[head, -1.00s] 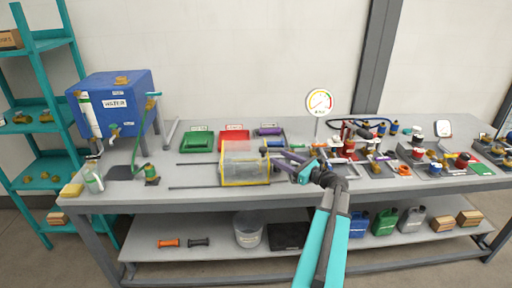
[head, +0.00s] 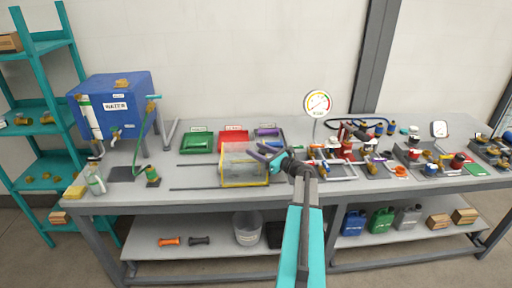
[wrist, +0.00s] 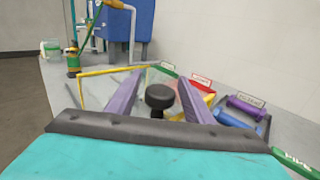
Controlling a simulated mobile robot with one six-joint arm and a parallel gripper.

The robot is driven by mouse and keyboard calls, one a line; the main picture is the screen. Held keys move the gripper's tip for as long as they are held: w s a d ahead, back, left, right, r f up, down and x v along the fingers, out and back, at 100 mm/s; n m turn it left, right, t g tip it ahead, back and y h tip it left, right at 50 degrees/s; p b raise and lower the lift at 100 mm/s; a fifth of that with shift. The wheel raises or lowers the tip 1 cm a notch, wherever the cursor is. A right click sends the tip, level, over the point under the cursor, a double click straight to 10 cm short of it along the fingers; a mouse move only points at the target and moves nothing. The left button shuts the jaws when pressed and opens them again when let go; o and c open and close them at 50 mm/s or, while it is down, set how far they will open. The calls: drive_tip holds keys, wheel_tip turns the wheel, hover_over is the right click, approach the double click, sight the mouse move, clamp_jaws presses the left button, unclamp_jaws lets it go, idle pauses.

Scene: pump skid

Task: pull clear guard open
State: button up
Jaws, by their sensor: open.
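The clear guard (head: 236,176) is a see-through box with yellow edges, standing on the bench left of my gripper. It also shows in the wrist view (wrist: 97,72), partly hidden by my fingers. A black round knob (wrist: 160,97) lies between my purple fingers in the wrist view, with gaps visible on both sides. My gripper (head: 258,152) is open at the guard's right end in the head view; its fingers also show in the wrist view (wrist: 160,88). In the head view the gripper hides the knob.
Two dark rails (head: 205,189) run left from the guard along the bench. Green (head: 197,143) and red (head: 234,138) trays stand behind it. A blue water tank (head: 113,103) and green pump-like item (head: 152,176) stand at left. Fittings crowd the right.

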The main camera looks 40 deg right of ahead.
drive_tip(key=shift+w, duration=0.6)
drive_tip(key=shift+c, duration=0.4)
clamp_jaws()
drive_tip(key=shift+d, duration=0.15)
